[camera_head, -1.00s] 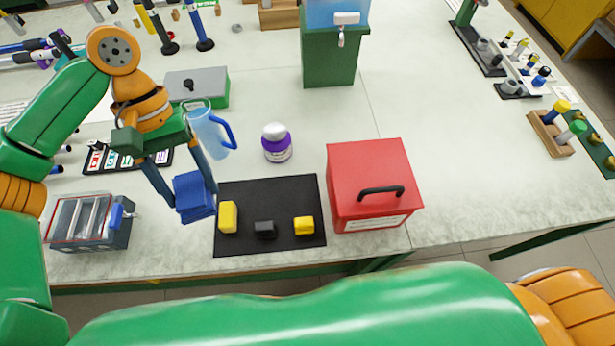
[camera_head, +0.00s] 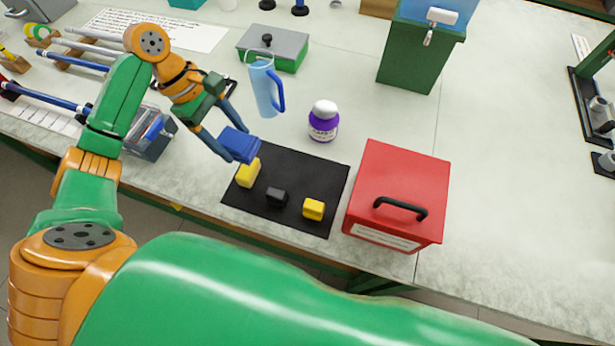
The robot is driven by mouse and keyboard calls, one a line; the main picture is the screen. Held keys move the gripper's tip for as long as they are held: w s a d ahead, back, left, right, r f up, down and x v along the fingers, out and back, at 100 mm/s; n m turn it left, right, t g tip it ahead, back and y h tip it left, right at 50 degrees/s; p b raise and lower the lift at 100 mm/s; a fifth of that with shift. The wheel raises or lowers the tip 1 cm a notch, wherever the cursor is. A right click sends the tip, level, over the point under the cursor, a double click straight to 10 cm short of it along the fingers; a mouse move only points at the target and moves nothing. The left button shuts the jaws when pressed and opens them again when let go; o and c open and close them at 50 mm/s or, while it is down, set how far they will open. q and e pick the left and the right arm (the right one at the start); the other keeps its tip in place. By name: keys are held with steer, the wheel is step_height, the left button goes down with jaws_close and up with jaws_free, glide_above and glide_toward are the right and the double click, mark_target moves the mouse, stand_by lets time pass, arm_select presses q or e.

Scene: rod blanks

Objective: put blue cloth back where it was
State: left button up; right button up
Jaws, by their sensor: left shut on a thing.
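The blue cloth (camera_head: 239,145) is a small folded blue block in the head view. My left gripper (camera_head: 232,142) is shut on it, with one finger on each side. The cloth is near the upper left corner of the black mat (camera_head: 304,181), close to a yellow block (camera_head: 248,173). I cannot tell whether it touches the mat or hangs just above it. A black block (camera_head: 277,197) and another yellow block (camera_head: 313,210) also sit on the mat. My right gripper is not in view; a large green arm link of mine crosses the bottom.
A red box (camera_head: 398,190) with a black handle stands right of the mat. A purple jar (camera_head: 323,123), a blue jug (camera_head: 264,88) and a grey-lidded green box (camera_head: 273,48) stand behind.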

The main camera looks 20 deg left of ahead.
arm_select(q)
steer(key=w+d+f+p, duration=0.2)
steer(key=w+d+f, duration=0.15)
steer(key=d, duration=0.55)
steer(key=b, duration=0.1)
glide_above(308, 178)
steer(key=a, duration=0.1)
step_height(308, 178, down, 7)
steer(key=shift+r, duration=0.1)
steer(key=shift+a+f, duration=0.2)
steer(key=shift+f, duration=1.25)
steer(key=shift+f, duration=0.1)
steer(key=o, duration=1.3)
steer(key=p+v, duration=0.1)
steer(key=v, duration=1.1)
steer(key=shift+s, duration=0.1)
